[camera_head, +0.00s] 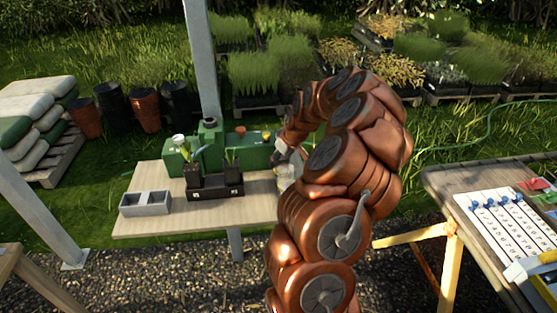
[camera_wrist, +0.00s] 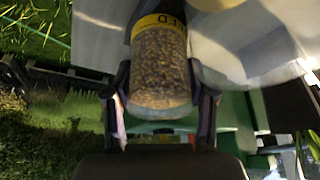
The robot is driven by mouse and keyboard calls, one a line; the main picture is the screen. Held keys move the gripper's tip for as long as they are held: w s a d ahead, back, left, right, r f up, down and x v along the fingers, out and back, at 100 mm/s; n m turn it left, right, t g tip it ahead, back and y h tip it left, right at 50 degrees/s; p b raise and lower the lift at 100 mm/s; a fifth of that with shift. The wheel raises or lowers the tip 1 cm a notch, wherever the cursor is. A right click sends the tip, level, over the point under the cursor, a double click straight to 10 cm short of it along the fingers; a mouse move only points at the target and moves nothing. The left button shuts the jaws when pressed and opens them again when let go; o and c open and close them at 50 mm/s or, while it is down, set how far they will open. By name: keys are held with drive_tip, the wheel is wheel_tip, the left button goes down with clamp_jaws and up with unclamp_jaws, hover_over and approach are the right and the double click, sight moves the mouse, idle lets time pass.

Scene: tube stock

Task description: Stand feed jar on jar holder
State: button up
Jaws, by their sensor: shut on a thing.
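The feed jar (camera_wrist: 158,68) is clear, full of brown pellets, with a yellow band bearing black letters. In the wrist view it sits between the two fingers of my gripper (camera_wrist: 161,98), which is shut on it. In the head view my gripper (camera_head: 285,158) is at the right end of the wooden table, by the green blocks (camera_head: 208,150), mostly hidden by my arm. I cannot tell which part is the jar holder, nor whether the jar touches anything beneath it.
A black box (camera_head: 215,188) with small pots stands mid-table. A grey two-compartment tray (camera_head: 146,203) is at the left. The table (camera_head: 190,225) is bare along its front. A second table (camera_head: 470,175) with a white numbered board (camera_head: 508,222) stands at the right.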

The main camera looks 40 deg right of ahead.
drive_tip(key=shift+f, duration=0.1)
drive_tip(key=o, duration=1.3)
drive_tip(key=shift+o, duration=0.2)
drive_tip(key=v, duration=1.2)
